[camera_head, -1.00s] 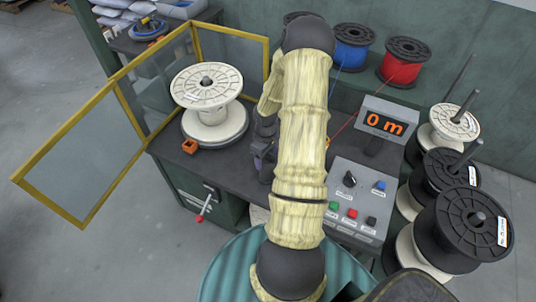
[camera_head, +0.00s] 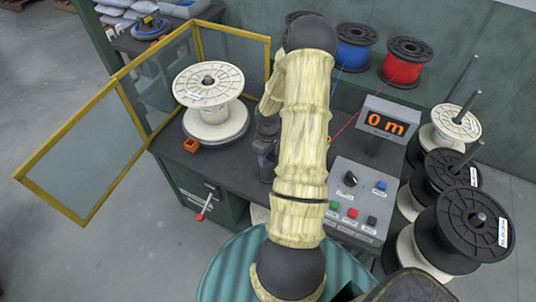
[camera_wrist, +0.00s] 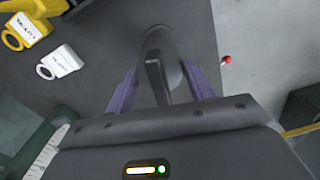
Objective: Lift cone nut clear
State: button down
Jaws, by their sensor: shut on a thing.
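In the wrist view, a dark grey rounded piece with a raised rib, which I take to be the cone nut (camera_wrist: 165,52), stands between the purple fingers of my gripper (camera_wrist: 162,85). The gripper is shut on it. The dark bench top lies behind it; I cannot tell whether the piece touches the bench. In the head view, my gripper (camera_head: 265,160) is partly hidden by my arm, over the bench to the right of the white spool (camera_head: 208,85). The nut cannot be made out clearly there.
The white spool stands on a round base beside an open yellow-framed guard (camera_head: 85,150). An orange block (camera_head: 192,145), a red-tipped lever (camera_head: 201,215) and a button panel (camera_head: 350,200) are near. Yellow (camera_wrist: 33,25) and white (camera_wrist: 62,62) ringed tags lie on the bench.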

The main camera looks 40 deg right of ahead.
jog(key=shift+r, duration=0.1)
notch_tip(320, 180, up, 7)
jog(key=p, duration=0.6)
jog(key=shift+f, duration=0.2)
